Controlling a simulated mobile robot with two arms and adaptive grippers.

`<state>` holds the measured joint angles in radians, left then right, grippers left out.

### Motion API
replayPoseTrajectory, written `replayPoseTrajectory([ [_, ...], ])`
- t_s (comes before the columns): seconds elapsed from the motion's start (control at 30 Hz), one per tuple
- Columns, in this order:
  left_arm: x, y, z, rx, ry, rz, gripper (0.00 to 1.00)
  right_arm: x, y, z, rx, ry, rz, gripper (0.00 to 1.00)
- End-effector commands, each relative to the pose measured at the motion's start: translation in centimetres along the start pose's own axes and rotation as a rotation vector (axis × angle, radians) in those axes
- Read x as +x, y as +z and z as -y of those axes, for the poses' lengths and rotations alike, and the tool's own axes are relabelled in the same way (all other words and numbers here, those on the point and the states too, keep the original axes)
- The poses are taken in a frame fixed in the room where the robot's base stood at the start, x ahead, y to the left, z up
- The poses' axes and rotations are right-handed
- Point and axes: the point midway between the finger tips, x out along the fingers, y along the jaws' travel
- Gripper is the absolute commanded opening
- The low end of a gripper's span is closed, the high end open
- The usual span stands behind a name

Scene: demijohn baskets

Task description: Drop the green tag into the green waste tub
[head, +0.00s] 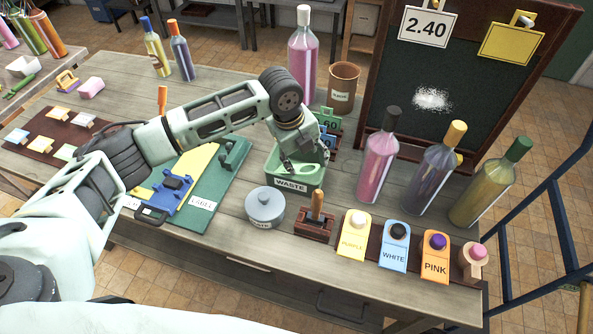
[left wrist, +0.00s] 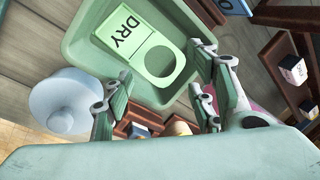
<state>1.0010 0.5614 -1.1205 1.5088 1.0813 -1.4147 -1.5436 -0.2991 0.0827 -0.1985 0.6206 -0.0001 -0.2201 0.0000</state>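The green waste tub (head: 312,184) stands on the wooden table, its front labelled WASTE. In the left wrist view the tub (left wrist: 190,24) lies right below my gripper. The light green tag (head: 308,171), printed DRY and with a round hole, is inside the tub. The tag (left wrist: 138,46) looks flat in the left wrist view, its holed end near one fingertip; I cannot tell whether they touch. My left gripper (head: 300,165) is over the tub, its fingers (left wrist: 155,92) spread apart with nothing between them. My right gripper is not in view.
A grey lidded pot (head: 265,206) and a dark block with a wooden-handled tool (head: 316,215) stand close in front of the tub. Bottles (head: 378,165) and a chalkboard (head: 460,90) stand to the right. A green and yellow board (head: 213,180) lies left.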

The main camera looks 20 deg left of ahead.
Motion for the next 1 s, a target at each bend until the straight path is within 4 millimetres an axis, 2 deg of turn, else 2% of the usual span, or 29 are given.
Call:
replayPoseTrajectory([
  [0.1,0.0,0.0,0.0,0.000,0.000,0.000,0.65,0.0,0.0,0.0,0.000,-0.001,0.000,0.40],
  [0.47,-0.3,0.0,0.0,0.000,0.000,0.000,0.65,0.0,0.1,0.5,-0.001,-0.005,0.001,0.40],
  [0.57,-1.5,0.1,0.1,0.000,-0.003,0.002,0.65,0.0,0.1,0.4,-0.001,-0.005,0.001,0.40],
  [1.0,-10.2,0.1,0.1,0.000,-0.002,0.002,0.65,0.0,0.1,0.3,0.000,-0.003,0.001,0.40],
])
